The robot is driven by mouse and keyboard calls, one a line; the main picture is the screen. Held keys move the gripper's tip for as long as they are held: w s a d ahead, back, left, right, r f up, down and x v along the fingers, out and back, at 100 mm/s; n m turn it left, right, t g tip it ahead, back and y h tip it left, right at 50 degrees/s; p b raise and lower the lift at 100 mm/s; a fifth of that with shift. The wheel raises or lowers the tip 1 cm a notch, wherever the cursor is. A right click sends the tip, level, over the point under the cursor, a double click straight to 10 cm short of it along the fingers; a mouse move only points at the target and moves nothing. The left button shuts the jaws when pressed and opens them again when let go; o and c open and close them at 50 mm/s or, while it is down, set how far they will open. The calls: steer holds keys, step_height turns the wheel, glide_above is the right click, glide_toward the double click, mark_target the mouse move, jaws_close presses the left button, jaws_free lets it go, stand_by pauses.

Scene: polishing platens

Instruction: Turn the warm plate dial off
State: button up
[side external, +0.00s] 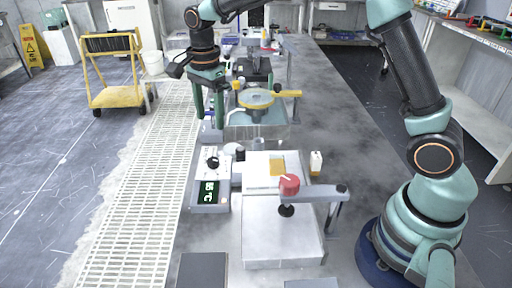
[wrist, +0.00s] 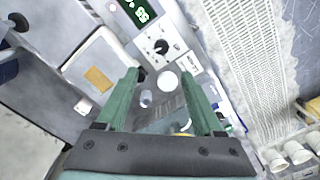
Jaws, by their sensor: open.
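The warm plate's control box (side external: 194,190) stands at the left edge of the bench. A black dial (side external: 212,162) on a pale face sits on its top, with a lit green display (side external: 208,192) in front; the dial's setting is too small to read. In the wrist view the dial (wrist: 161,46) lies beyond the fingertips, with the display (wrist: 142,12) above it. The pale plate (wrist: 103,51) carries an orange patch (wrist: 97,79). My gripper (side external: 209,114) is open and empty, pointing down behind the dial and apart from it; it also shows in the wrist view (wrist: 160,78).
A red-topped knob (side external: 289,184) on a grey arm stands over the near white block. A small white bottle (side external: 316,162) stands right of the plate. A yellow-topped polishing platen (side external: 255,98) is behind. A white round piece (wrist: 168,81) lies near the fingertips.

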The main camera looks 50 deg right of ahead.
mark_target(213, 160)
steer(key=shift+m, duration=0.4)
steer(key=f, duration=1.3)
steer(key=shift+w+a+f, duration=0.1)
steer(key=shift+w+a, duration=0.1)
steer(key=shift+w, duration=0.05)
jaws_close()
